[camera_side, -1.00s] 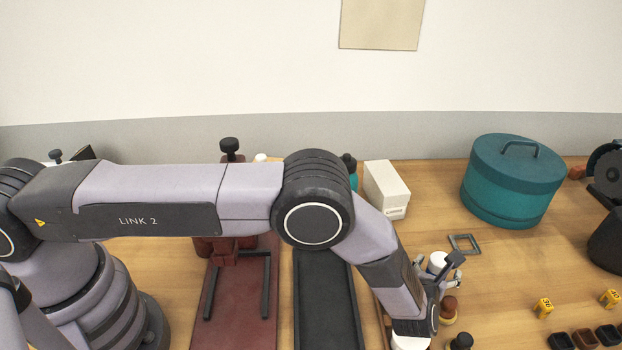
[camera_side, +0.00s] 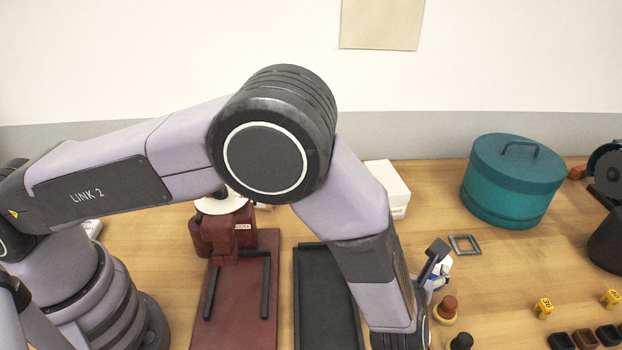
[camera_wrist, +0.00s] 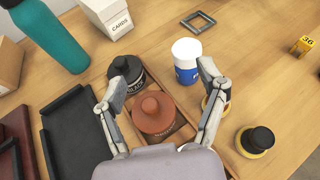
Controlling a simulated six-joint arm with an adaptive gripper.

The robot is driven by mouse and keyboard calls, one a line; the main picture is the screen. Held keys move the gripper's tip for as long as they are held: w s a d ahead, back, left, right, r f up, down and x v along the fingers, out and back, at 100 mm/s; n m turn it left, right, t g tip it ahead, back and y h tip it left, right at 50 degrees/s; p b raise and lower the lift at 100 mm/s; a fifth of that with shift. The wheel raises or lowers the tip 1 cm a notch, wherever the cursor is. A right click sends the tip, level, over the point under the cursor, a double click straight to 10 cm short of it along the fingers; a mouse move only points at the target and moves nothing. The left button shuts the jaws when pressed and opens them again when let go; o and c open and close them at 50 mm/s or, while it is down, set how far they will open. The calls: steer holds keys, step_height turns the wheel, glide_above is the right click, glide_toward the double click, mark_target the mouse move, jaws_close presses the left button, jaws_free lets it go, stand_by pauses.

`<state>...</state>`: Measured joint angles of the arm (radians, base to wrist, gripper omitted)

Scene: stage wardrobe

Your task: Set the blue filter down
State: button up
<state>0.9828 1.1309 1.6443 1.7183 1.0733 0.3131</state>
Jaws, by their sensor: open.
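My gripper (camera_wrist: 165,70) is open in the wrist view, with its two fingers spread apart and nothing held between them. It shows partly in the side view (camera_side: 436,262) at the lower right. I make out no flat blue filter. A blue jar with a white lid (camera_wrist: 186,74) stands upright by the right fingertip; whether they touch is unclear. A reddish-brown knobbed lid (camera_wrist: 153,115) lies lower between the fingers. A black jar (camera_wrist: 128,76) is by the left fingertip. The brown lid and black jar are at a wooden rack (camera_wrist: 176,137).
An empty grey square frame (camera_side: 465,244) lies on the table. A black tray (camera_side: 327,300) and a dark-red machine (camera_side: 222,240) stand left of my gripper. A teal round box (camera_side: 512,182) and a white box (camera_side: 388,187) are behind. Bare wood lies around the frame.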

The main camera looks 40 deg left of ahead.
steer(key=w+a+r+n+g+y, duration=0.1)
steer(key=a+r+n+g+y, duration=0.3)
steer(key=a+r+n, duration=0.95)
steer(key=s+a+r+n+g, duration=0.1)
steer(key=s+a+r+n, duration=0.1)
steer(key=s+a+r, duration=0.3)
steer(key=s+a+r+n+g+h, duration=0.1)
steer(key=a+r+n+g, duration=0.15)
steer(key=a, duration=0.35)
steer(key=s+a+r+n+g, duration=0.1)
steer(key=s+a+r, duration=0.2)
steer(key=a+r, duration=0.25)
steer(key=s+a+r+n+h, duration=0.1)
steer(key=s+a+n+h, duration=0.1)
steer(key=s+n, duration=0.4)
steer(key=s+a+r+n+t+h, duration=0.1)
steer(key=s+n+h, duration=0.3)
steer(key=s, duration=1)
steer(key=a+r+n, duration=0.1)
steer(key=n, duration=0.2)
